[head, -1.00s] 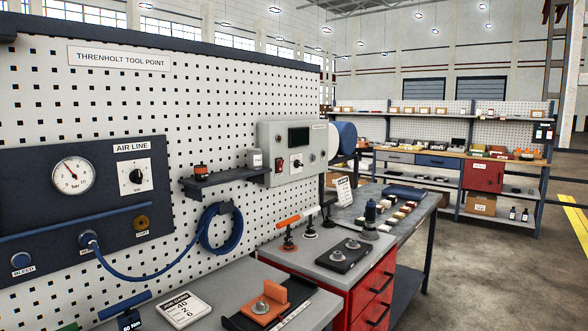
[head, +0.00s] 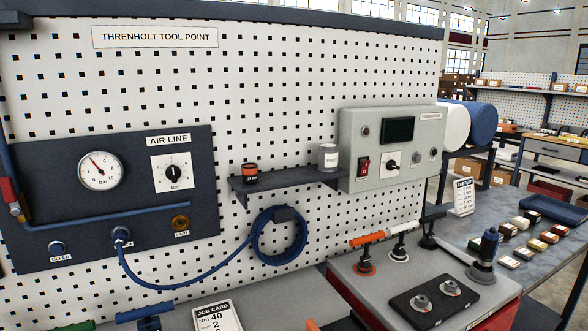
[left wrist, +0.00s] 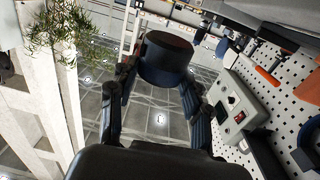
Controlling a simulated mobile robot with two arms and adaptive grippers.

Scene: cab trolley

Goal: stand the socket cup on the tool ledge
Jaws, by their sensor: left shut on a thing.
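The dark, round socket cup (left wrist: 166,57) is in the left wrist view, between the two fingers of my left gripper (left wrist: 156,88). The gripper is shut on it and holds it up in the air. The cup's lower parts are partly hidden by the fingers. The tool ledge (head: 290,185) is a dark shelf on the pegboard in the head view. It also shows at the right of the left wrist view (left wrist: 263,152), apart from the gripper. Neither gripper shows in the head view.
A blue coiled hose (head: 279,236) hangs below.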

